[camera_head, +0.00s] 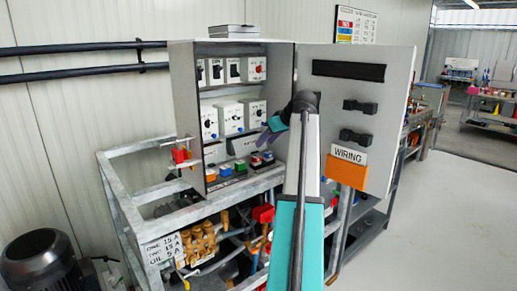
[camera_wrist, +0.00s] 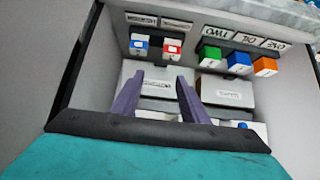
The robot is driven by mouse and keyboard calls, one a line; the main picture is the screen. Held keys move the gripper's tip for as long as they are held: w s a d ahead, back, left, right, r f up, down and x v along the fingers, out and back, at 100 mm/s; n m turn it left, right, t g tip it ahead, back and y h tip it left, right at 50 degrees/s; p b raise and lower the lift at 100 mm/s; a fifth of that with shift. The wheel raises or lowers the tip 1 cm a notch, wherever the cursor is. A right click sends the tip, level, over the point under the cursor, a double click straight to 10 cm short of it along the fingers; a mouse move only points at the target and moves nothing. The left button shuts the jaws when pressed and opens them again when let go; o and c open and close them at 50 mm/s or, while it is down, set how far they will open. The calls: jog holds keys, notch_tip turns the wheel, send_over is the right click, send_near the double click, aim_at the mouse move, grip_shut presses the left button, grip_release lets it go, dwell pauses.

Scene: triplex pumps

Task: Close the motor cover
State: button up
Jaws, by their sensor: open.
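In the wrist view, a grey cover (camera_wrist: 158,98) with a dark-lettered label lies between and behind my fingers. The label is blurred; it may read motor. A second grey labelled cover (camera_wrist: 228,92) is to its right. In the head view, a grey cover (camera_head: 212,156) shows in the lower part of the cabinet; the other is partly hidden by my gripper. How far either cover is open, I cannot tell. My gripper (camera_wrist: 158,75) is open and empty, its purple fingers spread in front of the first cover. It also shows at the cabinet's right side in the head view (camera_head: 266,138).
The grey cabinet (camera_head: 181,95) stands open, its door (camera_head: 400,75) swung out right with an orange WIRING holder (camera_head: 346,171). Coloured buttons (camera_wrist: 238,62) line the row by the covers. White dial boxes (camera_head: 231,117) sit above in the head view. A metal frame (camera_head: 165,224) surrounds the cabinet's base.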

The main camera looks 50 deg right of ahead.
aim_at(256, 151)
jog(key=shift+p+x, duration=0.5)
jog(key=shift+x, duration=3.25)
grip_shut()
